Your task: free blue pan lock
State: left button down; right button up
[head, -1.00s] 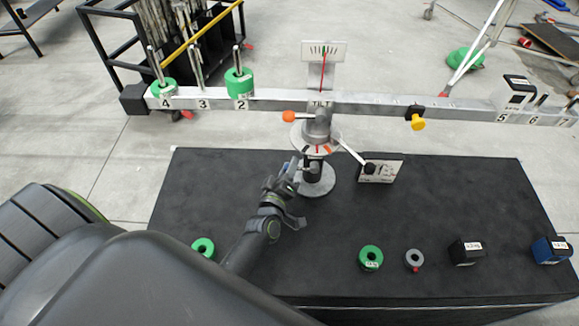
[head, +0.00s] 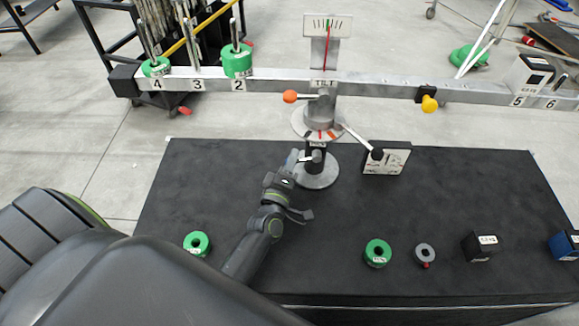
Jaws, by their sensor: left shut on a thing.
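A tilt head (head: 318,112) with a round dial stands on a short black column with a grey round base (head: 318,177) on the black case. My left gripper (head: 297,160) reaches up from below and is shut at the column's left side, on a small lever that I take for the pan lock (head: 309,157). The fingers partly hide this lock, and its blue colour does not show clearly. An orange-knobbed lever (head: 290,96) points left from the head. A pale handle with a black knob (head: 376,154) slants down right. My right gripper is not in view.
A long numbered beam (head: 380,88) crosses above, with green weights (head: 237,62) at left and a yellow knob (head: 429,104) at right. Weights, including a green ring (head: 378,252), lie along the case's front.

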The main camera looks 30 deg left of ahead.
pick_arm(q)
jog(key=shift+w+d+f+n+y+b, duration=0.1)
jog(key=shift+d+f+n+y+b, duration=0.15)
jog(key=shift+f+n+b, duration=0.5)
jog(key=shift+n+b, duration=0.35)
jog(key=shift+b, duration=0.3)
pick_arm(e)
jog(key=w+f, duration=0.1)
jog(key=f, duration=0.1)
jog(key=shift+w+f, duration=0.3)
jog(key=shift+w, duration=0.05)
pick_arm(q)
jog(key=c, duration=1.6)
grip_release()
jog(key=o, duration=0.4)
jog(key=shift+w+d, duration=0.1)
jog(key=shift+w, duration=0.05)
jog(key=shift+r, duration=0.1)
